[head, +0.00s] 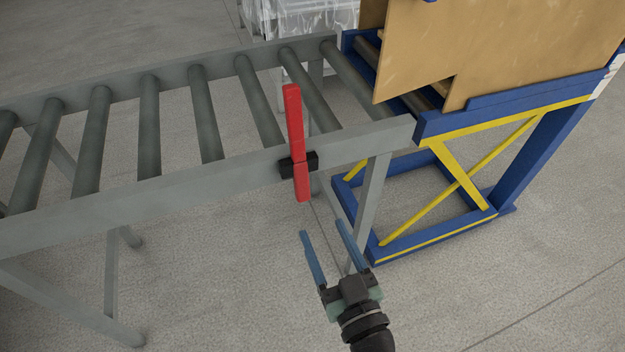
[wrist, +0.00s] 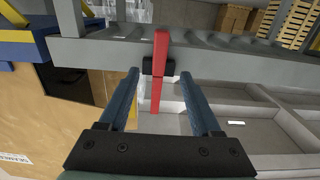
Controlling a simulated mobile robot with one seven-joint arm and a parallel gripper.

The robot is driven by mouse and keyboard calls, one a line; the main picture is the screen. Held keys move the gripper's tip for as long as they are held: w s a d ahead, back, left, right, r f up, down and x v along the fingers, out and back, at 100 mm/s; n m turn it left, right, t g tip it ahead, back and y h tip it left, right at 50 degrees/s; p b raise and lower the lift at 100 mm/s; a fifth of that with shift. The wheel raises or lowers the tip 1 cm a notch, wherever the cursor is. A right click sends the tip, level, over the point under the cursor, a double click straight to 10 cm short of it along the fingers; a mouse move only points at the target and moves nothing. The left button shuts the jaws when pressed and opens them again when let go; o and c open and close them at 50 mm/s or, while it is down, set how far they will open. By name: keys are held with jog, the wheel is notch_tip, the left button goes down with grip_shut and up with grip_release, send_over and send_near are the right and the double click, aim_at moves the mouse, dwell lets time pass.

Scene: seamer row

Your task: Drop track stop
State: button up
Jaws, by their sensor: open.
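The track stop is a red bar (head: 296,135) on a black bracket (head: 312,161) on the near side rail of the grey roller track. It stands upright, its upper part rising above the rail and a short end hanging below. My gripper (head: 324,232) is open and empty, its two blue fingers apart, below and in front of the stop. In the wrist view the red bar (wrist: 161,62) shows in the gap between the fingertips (wrist: 160,76), beyond them. The fingers do not appear to touch it.
The roller track (head: 180,172) runs to the left on grey legs. At its right end stands a blue and yellow frame (head: 470,190) with a large cardboard box (head: 510,45). A wrapped pallet load (head: 310,18) is behind. The floor in front is clear.

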aim_at(303, 187)
jog(key=x, duration=1.1)
grip_shut()
dwell(1.1)
